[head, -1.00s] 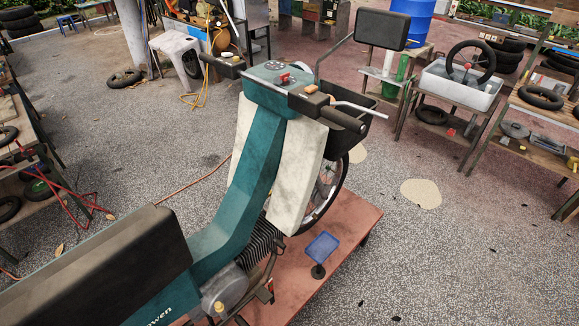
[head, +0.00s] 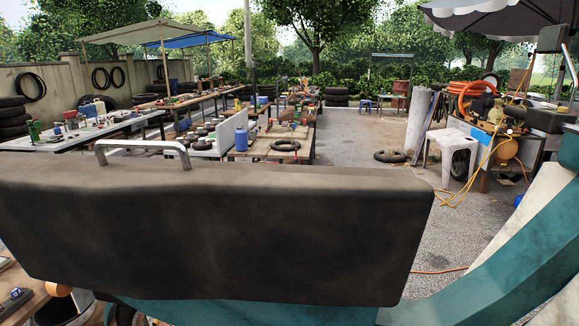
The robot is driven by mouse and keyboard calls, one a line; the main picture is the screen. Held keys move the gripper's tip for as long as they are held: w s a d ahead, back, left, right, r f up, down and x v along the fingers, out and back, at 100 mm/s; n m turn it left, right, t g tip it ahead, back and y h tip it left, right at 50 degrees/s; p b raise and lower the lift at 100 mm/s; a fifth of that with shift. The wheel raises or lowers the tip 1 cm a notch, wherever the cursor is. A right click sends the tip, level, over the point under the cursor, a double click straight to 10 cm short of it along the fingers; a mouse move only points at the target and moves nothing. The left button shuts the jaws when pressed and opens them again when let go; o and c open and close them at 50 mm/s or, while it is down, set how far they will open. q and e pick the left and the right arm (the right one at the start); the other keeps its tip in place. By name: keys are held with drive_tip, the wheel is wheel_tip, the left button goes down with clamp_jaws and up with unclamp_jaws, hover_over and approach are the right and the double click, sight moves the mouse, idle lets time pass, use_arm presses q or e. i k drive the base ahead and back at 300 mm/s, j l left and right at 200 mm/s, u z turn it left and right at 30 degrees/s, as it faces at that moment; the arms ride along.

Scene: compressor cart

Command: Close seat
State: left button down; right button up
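The dark seat (head: 220,225) of the teal motorbike fills the lower left and middle of the head view. It stands as a broad, steep panel, tilted up, with a scuffed black face toward me. A metal grab handle (head: 140,146) shows at its top edge on the left. The teal frame (head: 500,270) curves up to the right, and a strip of teal body shows under the seat's lower edge. What lies behind the seat is hidden. Neither of my grippers is in view.
Beyond the seat stand workbenches (head: 75,138) with tools and parts. A white stool (head: 447,150) and the orange compressor (head: 502,150) with hoses are at the right. A tyre (head: 390,156) lies on the grey ground, which is open between the benches and the stool.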

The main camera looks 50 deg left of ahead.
sight(141, 228)
drive_tip(key=j+u, duration=0.1)
drive_tip(key=u, duration=2.35)
